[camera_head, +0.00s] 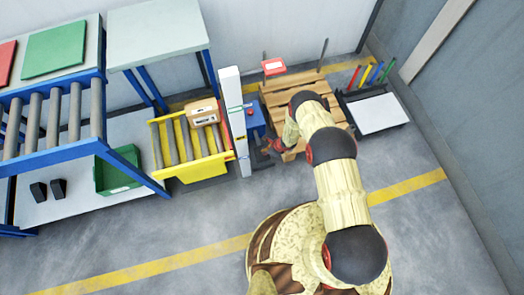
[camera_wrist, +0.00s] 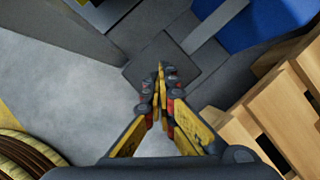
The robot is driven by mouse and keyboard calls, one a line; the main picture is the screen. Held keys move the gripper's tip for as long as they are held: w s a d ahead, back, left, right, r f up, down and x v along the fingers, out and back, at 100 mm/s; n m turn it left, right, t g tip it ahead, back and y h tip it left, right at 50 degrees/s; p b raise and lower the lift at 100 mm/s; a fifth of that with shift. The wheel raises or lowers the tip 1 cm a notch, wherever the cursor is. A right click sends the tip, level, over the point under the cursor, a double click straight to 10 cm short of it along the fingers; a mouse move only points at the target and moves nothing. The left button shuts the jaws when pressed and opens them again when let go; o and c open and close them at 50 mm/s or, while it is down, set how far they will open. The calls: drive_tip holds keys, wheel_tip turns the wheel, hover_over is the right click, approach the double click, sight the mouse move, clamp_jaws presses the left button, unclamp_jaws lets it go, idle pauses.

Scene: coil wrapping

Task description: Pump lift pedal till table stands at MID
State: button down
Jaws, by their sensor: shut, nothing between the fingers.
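The lift table (camera_head: 204,168), yellow with a roller top, stands low left of centre, with a tan box (camera_head: 202,113) on its rollers. A tall white post (camera_head: 232,105) with small coloured marks rises at its right end; I cannot read the marks. A dark grey plate that looks like the pedal (camera_wrist: 150,62) lies below my fingertips in the wrist view. My gripper (camera_wrist: 161,77) is shut and empty, pointing down over that plate; I cannot tell whether it touches. In the head view my gripper (camera_head: 273,146) is small beside the blue unit.
A blue unit (camera_head: 255,122) with a red button stands right of the post. A wooden pallet (camera_head: 277,97) is close on the right, and also in the wrist view (camera_wrist: 290,115). A blue-framed roller rack (camera_head: 90,147) fills the left. Open floor (camera_head: 150,230) lies in front.

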drive_tip(key=shift+s, duration=0.1)
drive_tip(key=shift+s+d+r+p, duration=0.25)
drive_tip(key=shift+d+p, duration=0.1)
drive_tip(key=shift+d, duration=0.25)
drive_tip(key=shift+s+d+r+p, duration=0.2)
drive_tip(key=shift+d+p, duration=0.1)
drive_tip(key=shift+d, duration=0.3)
drive_tip(key=shift+s+d, duration=0.15)
drive_tip(key=shift+d, duration=0.1)
drive_tip(key=shift+r, duration=0.1)
drive_tip(key=v, duration=1.1)
drive_tip(key=shift+d+r, duration=0.2)
drive_tip(key=shift+r, duration=0.15)
drive_tip(key=shift+a, duration=0.1)
